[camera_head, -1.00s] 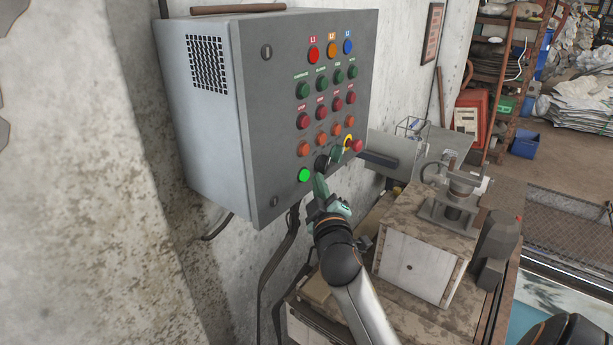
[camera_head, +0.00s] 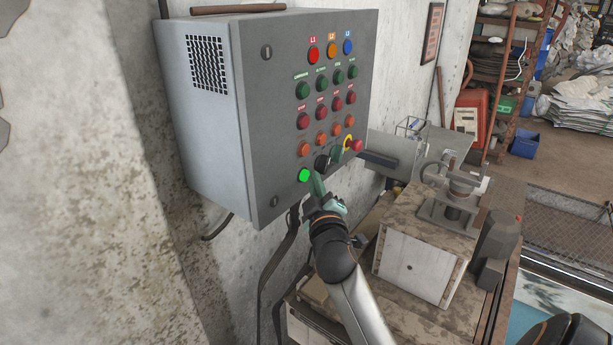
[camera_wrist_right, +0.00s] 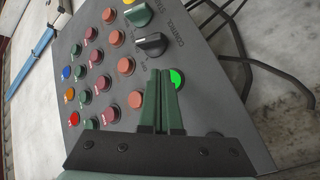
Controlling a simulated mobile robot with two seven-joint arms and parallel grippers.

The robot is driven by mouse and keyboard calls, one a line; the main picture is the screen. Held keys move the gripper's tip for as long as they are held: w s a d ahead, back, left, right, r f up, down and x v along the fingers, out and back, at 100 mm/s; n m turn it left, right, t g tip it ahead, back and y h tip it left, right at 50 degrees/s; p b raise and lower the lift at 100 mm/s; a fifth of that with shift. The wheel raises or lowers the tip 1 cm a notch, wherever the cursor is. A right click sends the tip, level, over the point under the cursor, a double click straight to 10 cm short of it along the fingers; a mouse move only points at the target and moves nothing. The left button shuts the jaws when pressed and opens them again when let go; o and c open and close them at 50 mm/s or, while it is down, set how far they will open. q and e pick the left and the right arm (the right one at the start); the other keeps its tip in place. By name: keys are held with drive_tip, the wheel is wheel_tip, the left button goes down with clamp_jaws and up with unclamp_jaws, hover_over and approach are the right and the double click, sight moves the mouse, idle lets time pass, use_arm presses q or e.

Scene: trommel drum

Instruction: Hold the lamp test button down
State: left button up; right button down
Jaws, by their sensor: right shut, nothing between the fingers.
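The grey control box (camera_head: 302,90) hangs on the wall, its front covered in rows of coloured buttons. A brightly lit green button (camera_head: 304,175) sits at the lower left of the panel; its label is not legible, so I cannot confirm it is the lamp test button. My right gripper (camera_head: 316,178) is shut and empty, with its tips just right of this button. In the right wrist view the shut fingers (camera_wrist_right: 160,74) reach beside the lit green button (camera_wrist_right: 177,79) and partly overlap its edge. I cannot tell whether they touch it. My left gripper is not in view.
A black selector knob (camera_head: 321,162) and a red emergency stop (camera_head: 356,146) sit right of the lit button. A wooden bench (camera_head: 350,300) with a pale box (camera_head: 412,260) stands below right. Dark cables hang under the control box.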

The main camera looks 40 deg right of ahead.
drive_tip(key=shift+w+a, duration=0.1)
drive_tip(key=shift+w, duration=0.3)
idle(0.5)
idle(1.9)
drive_tip(key=shift+s+d+p, duration=0.25)
drive_tip(key=shift+s+p, duration=0.05)
drive_tip(key=shift+s, duration=0.55)
drive_tip(key=shift+s+d+p, duration=0.25)
drive_tip(key=shift+s, duration=0.55)
drive_tip(key=shift+s+d+p, duration=0.2)
drive_tip(key=shift+s+p, duration=0.1)
drive_tip(key=shift+s, duration=0.5)
drive_tip(key=shift+s+d+p, duration=0.25)
drive_tip(key=shift+s, duration=0.55)
